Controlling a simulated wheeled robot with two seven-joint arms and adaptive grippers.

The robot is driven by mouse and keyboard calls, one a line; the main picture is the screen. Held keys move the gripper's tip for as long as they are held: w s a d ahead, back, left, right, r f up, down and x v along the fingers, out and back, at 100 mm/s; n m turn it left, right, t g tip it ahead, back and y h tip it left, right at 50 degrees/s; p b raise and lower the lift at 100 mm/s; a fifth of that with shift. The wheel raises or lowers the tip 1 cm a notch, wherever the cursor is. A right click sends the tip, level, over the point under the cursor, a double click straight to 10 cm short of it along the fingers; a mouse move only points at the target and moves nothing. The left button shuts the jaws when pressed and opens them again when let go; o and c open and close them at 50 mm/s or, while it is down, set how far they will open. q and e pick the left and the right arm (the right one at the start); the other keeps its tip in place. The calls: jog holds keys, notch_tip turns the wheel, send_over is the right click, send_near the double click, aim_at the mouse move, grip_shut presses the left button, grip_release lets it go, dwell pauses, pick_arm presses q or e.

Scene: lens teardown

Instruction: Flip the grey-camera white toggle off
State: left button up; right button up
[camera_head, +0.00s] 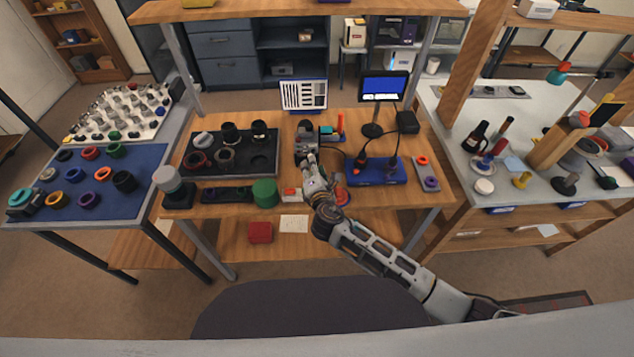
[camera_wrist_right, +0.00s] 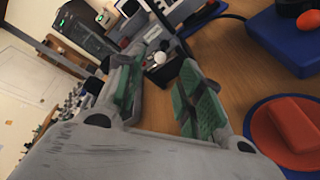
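The grey camera (camera_head: 306,130) stands on the middle wooden bench, just beyond my right gripper. My right gripper (camera_head: 310,172) reaches toward its near side, and the arm comes in from the lower right. In the right wrist view, the two green-padded fingers of my right gripper (camera_wrist_right: 167,78) are apart with nothing held between them. A small round white knob, which looks like the white toggle (camera_wrist_right: 160,57), shows in the gap near the fingertips, on a dark part of the grey camera (camera_wrist_right: 152,38). I cannot tell its on or off position. My left gripper is not in view.
A blue box (camera_head: 378,171) with cables and a red disc (camera_wrist_right: 290,128) lie right of the gripper. A monitor (camera_head: 383,88) stands behind. A black tray (camera_head: 262,165) with lens parts and a green cylinder (camera_head: 265,193) lie to the left.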

jog(key=a+v, duration=0.1)
jog(key=v, duration=0.5)
jog(key=shift+s+d, duration=0.45)
jog(key=shift+d, duration=0.1)
